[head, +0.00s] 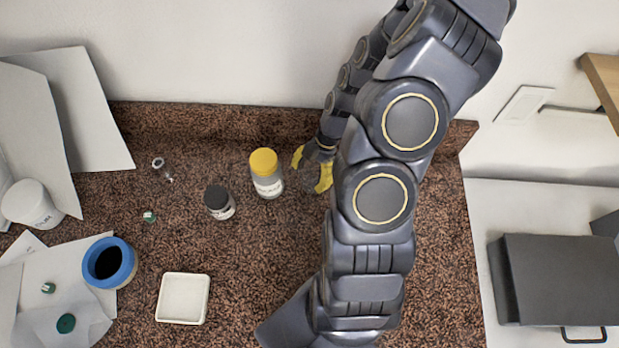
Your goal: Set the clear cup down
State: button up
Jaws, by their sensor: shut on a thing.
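My gripper (311,171), with yellow fingertips, is low over the speckled brown counter (260,235), right of a yellow-capped jar. Its fingers stand apart around the clear cup (308,183), which shows only as a faint see-through outline between and below them. My arm hides part of the area to the right. I cannot tell whether the cup's base touches the counter.
The yellow-capped jar (267,185) is close on the gripper's left, with a black-capped jar (219,202) further left. A white square dish (183,298), a blue-rimmed container (109,262) and a small glass vial (161,168) stand left. Counter in front of the jars is clear.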

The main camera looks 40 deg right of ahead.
aim_at(312, 177)
jog(key=shift+f, duration=1.25)
jog(key=o, duration=1.2)
jog(key=shift+f, duration=0.1)
